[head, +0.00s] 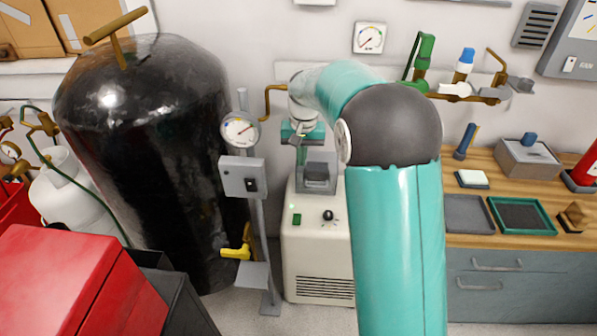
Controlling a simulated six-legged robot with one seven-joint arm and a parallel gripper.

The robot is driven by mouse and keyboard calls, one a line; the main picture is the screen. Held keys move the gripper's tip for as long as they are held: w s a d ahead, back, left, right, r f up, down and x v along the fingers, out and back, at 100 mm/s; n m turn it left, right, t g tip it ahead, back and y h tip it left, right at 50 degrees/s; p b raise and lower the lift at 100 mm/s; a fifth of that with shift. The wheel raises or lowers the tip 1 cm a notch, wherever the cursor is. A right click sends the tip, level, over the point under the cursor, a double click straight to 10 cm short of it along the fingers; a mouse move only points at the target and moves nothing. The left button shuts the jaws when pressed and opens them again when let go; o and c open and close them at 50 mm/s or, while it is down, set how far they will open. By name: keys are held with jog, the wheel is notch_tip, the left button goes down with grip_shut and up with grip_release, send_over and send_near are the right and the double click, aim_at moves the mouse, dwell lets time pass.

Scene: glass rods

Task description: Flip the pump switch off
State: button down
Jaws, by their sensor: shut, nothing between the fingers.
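A grey switch box (242,177) with a small black rocker (250,185) is fixed to a grey post, below a round gauge (239,130). A cream floor unit (318,250) stands right of the post, with a green switch (297,219) and a black knob (328,215) on its front. I cannot tell which of these is the pump switch, or read either switch's position. My gripper (301,160) is shut and empty, pointing down above the cream unit, right of the switch box and apart from it. Its fingertips are small and partly lost against the grey block on the unit.
A large black tank (145,150) stands left of the post. A yellow valve handle (238,247) sits low on the post. A red box (75,285) fills the near left. A wooden bench (485,233) with trays is at right. My arm hides the middle right.

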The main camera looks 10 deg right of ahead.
jog(key=s+r+n+t, duration=0.1)
jog(key=s+r+t, duration=0.2)
jog(key=s+r, duration=1.2)
jog(key=s+f+n+t, duration=0.1)
jog(key=s+f+t, duration=0.1)
jog(key=s, duration=1.5)
jog(key=shift+s+a+f+n, duration=0.3)
jog(key=shift+s+a+f, duration=0.1)
jog(key=shift+f, duration=0.25)
jog(key=shift+s, duration=0.1)
